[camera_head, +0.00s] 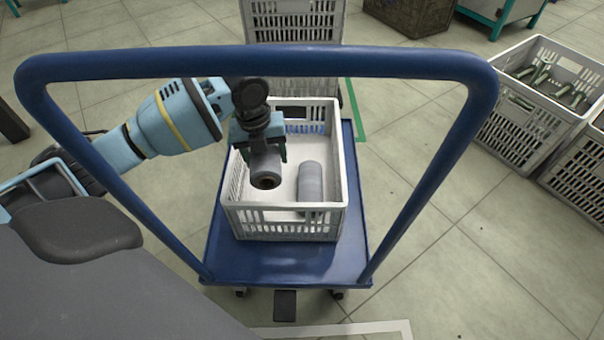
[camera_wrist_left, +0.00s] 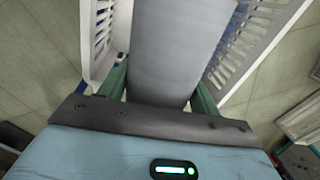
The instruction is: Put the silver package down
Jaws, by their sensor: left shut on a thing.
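A silver cylindrical package (camera_head: 266,171) with a dark hole in its end is held by my left gripper (camera_head: 262,150). It is over the left part of a light grey crate (camera_head: 285,222) on a blue cart. I cannot tell whether the package touches the crate floor. In the left wrist view the silver package (camera_wrist_left: 176,50) fills the space between the green fingers, with the crate walls (camera_wrist_left: 243,40) on both sides. A second silver package (camera_head: 311,184) lies in the right part of the crate. My right gripper is not seen.
The blue cart (camera_head: 290,262) has a blue handle frame (camera_head: 260,60) that arches in front of the crate, with my left arm reaching past it. Another crate (camera_head: 293,25) stands behind. Crates with dark green-ended rods (camera_head: 545,90) stand at the right. The floor between is clear.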

